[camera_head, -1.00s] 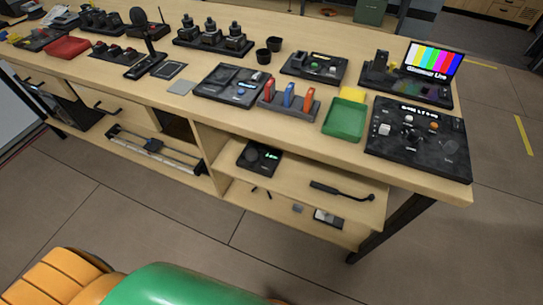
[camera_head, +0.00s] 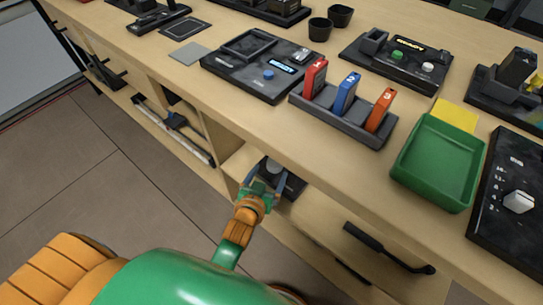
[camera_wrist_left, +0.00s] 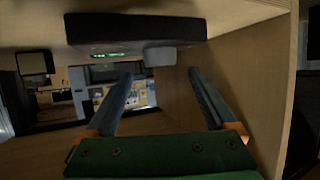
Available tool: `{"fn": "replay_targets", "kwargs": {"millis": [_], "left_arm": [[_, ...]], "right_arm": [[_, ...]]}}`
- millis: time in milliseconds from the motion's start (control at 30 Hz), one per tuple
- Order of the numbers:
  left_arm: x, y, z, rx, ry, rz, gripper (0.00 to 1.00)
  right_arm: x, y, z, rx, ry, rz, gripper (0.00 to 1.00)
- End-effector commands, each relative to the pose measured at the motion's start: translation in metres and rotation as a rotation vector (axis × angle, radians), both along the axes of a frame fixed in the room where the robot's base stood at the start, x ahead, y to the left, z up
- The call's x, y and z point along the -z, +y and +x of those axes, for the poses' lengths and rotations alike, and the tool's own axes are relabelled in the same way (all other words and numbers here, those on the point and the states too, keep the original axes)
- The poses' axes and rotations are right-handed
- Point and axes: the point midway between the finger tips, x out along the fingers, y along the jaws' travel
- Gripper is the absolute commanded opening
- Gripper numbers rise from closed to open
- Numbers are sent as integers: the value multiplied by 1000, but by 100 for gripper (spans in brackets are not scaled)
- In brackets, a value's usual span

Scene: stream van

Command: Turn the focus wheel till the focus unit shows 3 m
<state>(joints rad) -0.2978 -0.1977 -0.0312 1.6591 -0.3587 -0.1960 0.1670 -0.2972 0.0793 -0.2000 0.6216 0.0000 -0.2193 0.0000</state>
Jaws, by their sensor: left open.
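The focus unit (camera_head: 294,188) is a dark box on the shelf under the tabletop, partly hidden by my left gripper (camera_head: 266,178). Its focus wheel (camera_head: 273,167), a round grey knob, shows just beyond the fingers. In the left wrist view the unit (camera_wrist_left: 130,28) is at the top, with a small green display (camera_wrist_left: 110,54) whose reading I cannot make out. The wheel (camera_wrist_left: 169,57) there lies ahead, between the lines of the two open fingers of my left gripper (camera_wrist_left: 160,76). I cannot tell whether they touch it. My right gripper is not in view.
The tabletop edge overhangs the shelf. A shelf side wall (camera_wrist_left: 255,80) stands close to one finger. A black handle-like bar (camera_head: 385,247) lies right of the unit. On top are a green tray (camera_head: 402,172) and a rack (camera_head: 340,128) with numbered red, blue and orange pieces.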

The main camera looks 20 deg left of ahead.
Motion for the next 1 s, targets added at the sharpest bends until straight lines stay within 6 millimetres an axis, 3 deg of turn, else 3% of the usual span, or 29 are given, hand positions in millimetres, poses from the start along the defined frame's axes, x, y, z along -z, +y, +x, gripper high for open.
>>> {"fn": "replay_targets", "kwargs": {"millis": [333, 667, 1000], "left_arm": [[24, 2, 56, -2, -8, 1, 90], [25, 2, 66, -2, -6, 1, 90], [25, 2, 65, -1, -6, 1, 5]], "right_arm": [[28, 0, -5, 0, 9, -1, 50], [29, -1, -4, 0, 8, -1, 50], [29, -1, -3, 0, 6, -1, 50]]}}
